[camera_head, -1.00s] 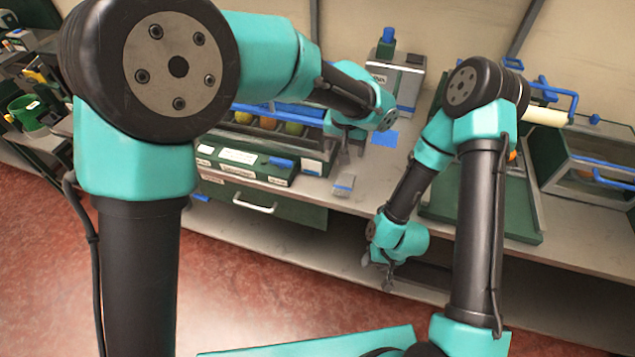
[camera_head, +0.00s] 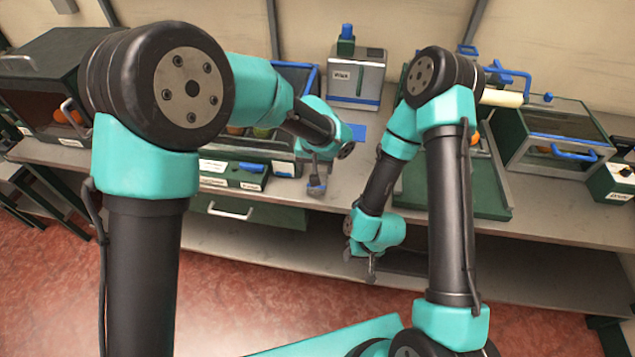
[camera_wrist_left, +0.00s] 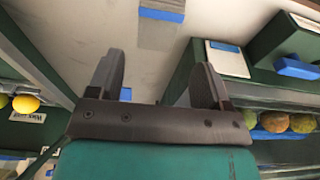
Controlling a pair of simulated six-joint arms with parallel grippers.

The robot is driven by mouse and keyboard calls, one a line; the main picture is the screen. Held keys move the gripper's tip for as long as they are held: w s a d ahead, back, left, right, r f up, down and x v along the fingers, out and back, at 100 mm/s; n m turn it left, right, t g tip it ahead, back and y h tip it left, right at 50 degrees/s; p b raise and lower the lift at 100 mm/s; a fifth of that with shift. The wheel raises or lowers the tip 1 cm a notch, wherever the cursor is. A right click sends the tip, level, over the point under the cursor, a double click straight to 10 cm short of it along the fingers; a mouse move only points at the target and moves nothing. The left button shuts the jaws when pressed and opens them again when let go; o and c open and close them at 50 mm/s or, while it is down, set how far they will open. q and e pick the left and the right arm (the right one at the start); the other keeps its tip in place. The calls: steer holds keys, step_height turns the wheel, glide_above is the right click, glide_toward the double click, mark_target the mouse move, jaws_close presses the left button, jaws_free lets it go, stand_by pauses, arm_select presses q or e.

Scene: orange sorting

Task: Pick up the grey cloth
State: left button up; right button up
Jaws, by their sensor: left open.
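A small grey piece with a blue band, which looks like the grey cloth (camera_wrist_left: 160,36), lies flat on the bench at the top of the left wrist view. In the head view the cloth (camera_head: 317,190) is near the bench's front edge, partly covered by my left gripper. My left gripper (camera_wrist_left: 155,82) is open and empty. In the head view my left gripper (camera_head: 316,176) points down over the cloth; whether it touches is unclear. My right gripper (camera_head: 364,267) hangs low in front of the bench, and its fingers are too small to judge.
A grey box (camera_head: 357,82) stands at the back. A green tray (camera_head: 493,205) is to the right.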

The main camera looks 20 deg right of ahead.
mark_target(320, 190)
arm_select(q)
steer(key=shift+w+d+f, duration=0.1)
steer(key=shift+w+f, duration=0.05)
steer(key=shift+f, duration=0.6)
steer(key=shift+w+f, duration=0.1)
steer(key=shift+f, duration=0.65)
steer(key=shift+w+d+f, duration=0.1)
steer(key=shift+w+f, duration=0.05)
steer(key=shift+f, duration=0.7)
steer(key=shift+w+d+f, duration=0.1)
steer(key=shift+w+f, duration=0.05)
steer(key=shift+f, duration=0.65)
steer(key=shift+w+d+f, duration=0.1)
steer(key=shift+w+f, duration=0.05)
steer(key=shift+f, duration=0.7)
steer(key=c, duration=0.7)
